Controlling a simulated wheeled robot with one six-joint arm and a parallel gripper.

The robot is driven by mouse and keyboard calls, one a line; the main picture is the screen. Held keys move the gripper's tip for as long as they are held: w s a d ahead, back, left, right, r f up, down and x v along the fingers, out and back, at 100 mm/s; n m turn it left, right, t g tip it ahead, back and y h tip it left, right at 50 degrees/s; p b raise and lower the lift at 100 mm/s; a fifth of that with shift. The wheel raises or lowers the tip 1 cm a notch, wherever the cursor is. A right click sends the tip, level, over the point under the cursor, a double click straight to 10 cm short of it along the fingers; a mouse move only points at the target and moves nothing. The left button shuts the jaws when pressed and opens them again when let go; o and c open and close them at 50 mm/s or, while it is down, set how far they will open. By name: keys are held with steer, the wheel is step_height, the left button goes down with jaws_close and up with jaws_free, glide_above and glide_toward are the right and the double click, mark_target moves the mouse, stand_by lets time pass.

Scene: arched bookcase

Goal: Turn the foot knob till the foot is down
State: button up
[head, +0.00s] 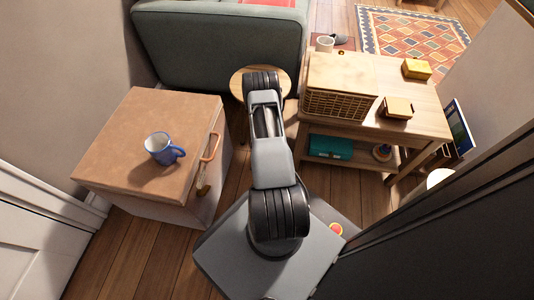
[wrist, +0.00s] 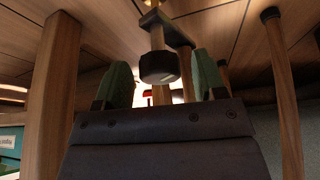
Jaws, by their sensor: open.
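In the wrist view a dark round knob (wrist: 159,67) sits on a pale rod, below a flat bracket under a wooden surface. I take it for the foot knob. My gripper (wrist: 163,80) is open, its two green-padded fingers standing apart on the left and right of the knob in the picture. A gap shows between the knob and each finger. I cannot tell how deep the knob lies between them. The foot's height above the floor is not clear. In the head view my arm hides the gripper and the knob.
Wooden legs stand left (wrist: 52,90) and right (wrist: 283,90) in the wrist view. The head view shows a round stool (head: 242,82) partly behind my arm, a cabinet with a blue mug (head: 160,148) on the left, and a wooden table (head: 425,120) with a basket (head: 338,88) on the right.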

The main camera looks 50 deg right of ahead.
steer(key=c, duration=0.9)
steer(key=shift+m, duration=0.4)
steer(key=m+g+p, duration=0.1)
steer(key=m, duration=0.1)
steer(key=shift+w+r+m+p, duration=0.1)
steer(key=shift+m+p, duration=0.25)
steer(key=shift+m, duration=0.05)
steer(key=m+g, duration=0.1)
steer(key=m, duration=0.2)
steer(key=shift+m+g+p, duration=0.3)
steer(key=shift+g+p, duration=0.05)
steer(key=shift+g, duration=0.05)
steer(key=m, duration=0.2)
steer(key=m+g+b, duration=0.1)
steer(key=m, duration=0.1)
steer(key=shift+w+m+g, duration=0.15)
steer(key=shift+m+g, duration=0.15)
steer(key=shift+d+m+g+y+b, duration=0.1)
steer(key=shift+m+g+y+b, duration=0.5)
steer(key=shift+m, duration=1.3)
